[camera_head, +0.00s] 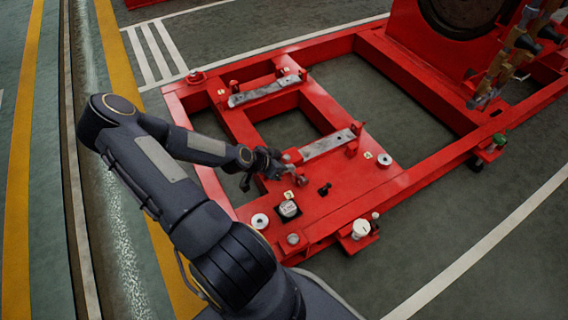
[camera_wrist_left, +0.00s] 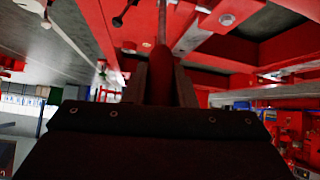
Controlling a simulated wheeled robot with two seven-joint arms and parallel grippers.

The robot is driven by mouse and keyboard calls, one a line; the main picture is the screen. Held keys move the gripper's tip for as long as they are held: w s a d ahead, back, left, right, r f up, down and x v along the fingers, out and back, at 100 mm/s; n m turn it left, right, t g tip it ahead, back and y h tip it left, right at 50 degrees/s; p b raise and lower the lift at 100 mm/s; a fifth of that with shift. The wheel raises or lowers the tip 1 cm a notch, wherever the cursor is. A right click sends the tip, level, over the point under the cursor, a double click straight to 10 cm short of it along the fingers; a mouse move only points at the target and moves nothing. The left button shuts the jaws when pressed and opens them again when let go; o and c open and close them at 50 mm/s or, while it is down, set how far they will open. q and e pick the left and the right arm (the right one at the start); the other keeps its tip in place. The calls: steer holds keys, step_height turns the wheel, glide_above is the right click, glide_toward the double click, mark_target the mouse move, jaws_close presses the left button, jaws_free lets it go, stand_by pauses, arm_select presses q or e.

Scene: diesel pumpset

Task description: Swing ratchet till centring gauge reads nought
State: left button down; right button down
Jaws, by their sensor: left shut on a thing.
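The red pump skid frame (camera_head: 345,215) lies on the floor. My left gripper (camera_head: 272,168) is at its left inner plate, low over the red surface. In the left wrist view my left gripper (camera_wrist_left: 160,75) is shut on a slim bar, apparently the ratchet handle (camera_wrist_left: 162,28), which runs up between the fingers. In the head view the handle is mostly hidden by my gripper. A small square, pale-faced block (camera_head: 288,209), perhaps the centring gauge, sits on the plate just below the gripper. Its reading is too small to tell. My right gripper is out of view.
Round white discs (camera_head: 260,221) and a white-capped fitting (camera_head: 361,229) are on the frame. A small black fitting (camera_head: 324,189) stands on the plate. Two grey metal strips (camera_head: 327,145) lie on the crossbeams. Green floor is free at the lower right.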

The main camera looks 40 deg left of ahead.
arm_select(q)
steer(key=shift+s+f, duration=0.15)
steer(key=c, duration=1.2)
jaws_free()
steer(key=p+v, duration=0.4)
steer(key=v, duration=0.3)
steer(key=shift+s+r, duration=0.25)
steer(key=shift+s, duration=0.05)
